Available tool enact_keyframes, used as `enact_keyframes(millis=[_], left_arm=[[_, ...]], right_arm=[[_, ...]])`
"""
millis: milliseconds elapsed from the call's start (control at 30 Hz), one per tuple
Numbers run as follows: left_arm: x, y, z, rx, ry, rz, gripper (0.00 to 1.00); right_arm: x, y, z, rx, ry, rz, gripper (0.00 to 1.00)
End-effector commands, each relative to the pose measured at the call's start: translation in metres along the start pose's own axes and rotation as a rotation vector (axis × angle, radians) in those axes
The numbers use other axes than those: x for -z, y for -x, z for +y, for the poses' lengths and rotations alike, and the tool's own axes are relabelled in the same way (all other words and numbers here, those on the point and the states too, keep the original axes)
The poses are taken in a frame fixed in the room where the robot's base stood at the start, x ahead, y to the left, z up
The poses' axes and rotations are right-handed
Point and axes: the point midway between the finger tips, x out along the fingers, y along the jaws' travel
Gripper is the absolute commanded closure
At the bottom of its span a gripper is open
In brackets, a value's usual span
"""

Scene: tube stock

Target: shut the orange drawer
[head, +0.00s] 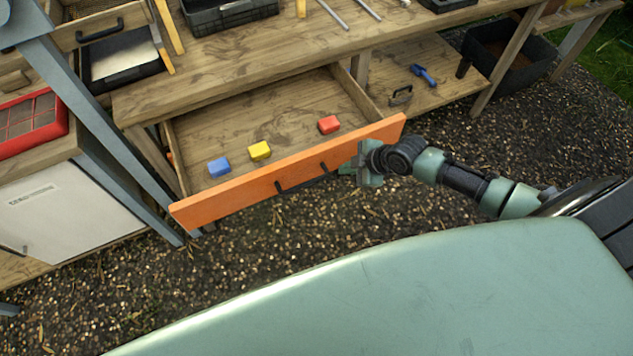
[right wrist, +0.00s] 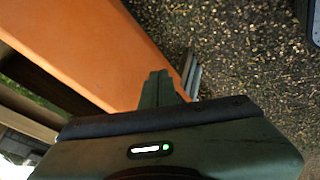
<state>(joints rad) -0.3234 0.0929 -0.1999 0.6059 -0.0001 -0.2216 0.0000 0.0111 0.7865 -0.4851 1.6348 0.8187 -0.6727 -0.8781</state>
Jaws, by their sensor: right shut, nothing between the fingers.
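The orange drawer (head: 225,196) stands pulled out from under the wooden workbench, its orange front facing me. A dark bar handle (head: 301,179) is on its front. Inside lie a blue block (head: 219,167), a yellow block (head: 260,150) and a red block (head: 329,124). My right gripper (head: 352,170) is at the right part of the drawer front, right of the handle, with its fingers shut and empty. In the right wrist view the shut fingers (right wrist: 158,88) lie close against or over the orange front (right wrist: 95,45); I cannot tell if they touch. My left gripper is not in view.
The bench top (head: 230,62) above holds a black crate (head: 228,12). A red seed tray (head: 30,122) and a white cabinet front (head: 65,212) are at left. A blue tool (head: 423,75) lies on the lower shelf at right. The gravel before the drawer is clear.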

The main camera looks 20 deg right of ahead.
Motion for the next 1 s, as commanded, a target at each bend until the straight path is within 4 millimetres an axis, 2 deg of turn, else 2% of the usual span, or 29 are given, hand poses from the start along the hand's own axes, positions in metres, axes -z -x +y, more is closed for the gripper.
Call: enact_keyframes(millis=[33,100,200,300,433,800,1000], left_arm=[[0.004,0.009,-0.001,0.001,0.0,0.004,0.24],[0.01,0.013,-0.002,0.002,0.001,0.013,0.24],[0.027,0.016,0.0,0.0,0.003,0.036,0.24],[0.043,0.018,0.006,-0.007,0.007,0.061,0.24],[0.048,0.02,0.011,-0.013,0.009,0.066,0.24],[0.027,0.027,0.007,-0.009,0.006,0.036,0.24],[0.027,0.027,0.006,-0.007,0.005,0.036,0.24]], right_arm=[[0.019,0.02,0.009,0.013,0.064,0.025,1.0],[0.039,0.038,0.011,0.036,0.137,0.054,1.0],[0.057,0.054,0.01,0.063,0.209,0.083,1.0],[0.064,0.058,0.008,0.075,0.238,0.096,1.0],[0.066,0.043,0.006,0.077,0.235,0.099,1.0],[0.072,-0.022,0.002,0.074,0.234,0.097,1.0],[0.072,-0.038,0.001,0.074,0.236,0.096,1.0]])
